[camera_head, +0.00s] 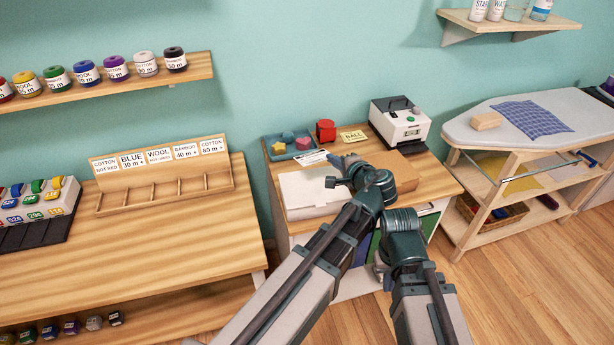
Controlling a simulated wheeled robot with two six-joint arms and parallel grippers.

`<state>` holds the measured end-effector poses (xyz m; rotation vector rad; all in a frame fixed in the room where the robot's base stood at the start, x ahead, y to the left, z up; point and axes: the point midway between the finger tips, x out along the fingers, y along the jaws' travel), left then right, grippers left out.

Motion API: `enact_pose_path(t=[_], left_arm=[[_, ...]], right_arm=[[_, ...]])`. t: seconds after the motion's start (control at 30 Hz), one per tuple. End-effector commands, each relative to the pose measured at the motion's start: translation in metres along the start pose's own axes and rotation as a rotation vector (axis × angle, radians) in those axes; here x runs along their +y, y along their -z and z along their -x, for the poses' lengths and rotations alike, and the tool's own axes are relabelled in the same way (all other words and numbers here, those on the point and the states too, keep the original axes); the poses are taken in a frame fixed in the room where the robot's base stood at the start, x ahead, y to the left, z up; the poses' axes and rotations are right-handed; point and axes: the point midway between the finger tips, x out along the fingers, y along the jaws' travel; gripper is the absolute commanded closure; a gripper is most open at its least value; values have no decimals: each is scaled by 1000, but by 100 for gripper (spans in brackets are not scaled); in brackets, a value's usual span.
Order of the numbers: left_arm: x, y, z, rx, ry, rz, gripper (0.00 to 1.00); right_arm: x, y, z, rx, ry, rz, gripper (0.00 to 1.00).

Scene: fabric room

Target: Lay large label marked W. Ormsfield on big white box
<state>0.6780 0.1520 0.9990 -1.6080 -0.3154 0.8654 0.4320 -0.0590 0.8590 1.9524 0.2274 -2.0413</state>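A big white box (300,190) lies flat at the front left of the small desk, its right part behind my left arm. A small white label (312,157) with dark print shows just behind the box, near the blue tray; its text is too small to read. My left gripper (336,170) is over the white box's back right area, close to the label. Its fingers are too small to tell open from shut, and I cannot tell if they touch the label. My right gripper (381,268) is low before the desk's front, mostly hidden by its own arm.
A brown box (392,183) lies right of the white box, partly behind my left arm. Behind are a blue tray (291,146), a red dispenser (326,131), a yellow "BALL" card (353,136) and a label printer (400,124). An ironing board (480,125) stands right.

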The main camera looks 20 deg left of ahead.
Motion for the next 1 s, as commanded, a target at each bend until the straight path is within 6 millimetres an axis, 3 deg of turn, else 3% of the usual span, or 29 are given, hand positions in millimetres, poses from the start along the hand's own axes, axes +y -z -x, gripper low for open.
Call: enact_pose_path(t=[0.47, 1.0], left_arm=[[10, 0, -4, 0, 0, 0, 100], [74, 0, -28, 0, 0, 0, 100]], right_arm=[[-1, 0, -10, 0, 0, 0, 100], [-7, 4, -78, 0, 0, 1, 100]])
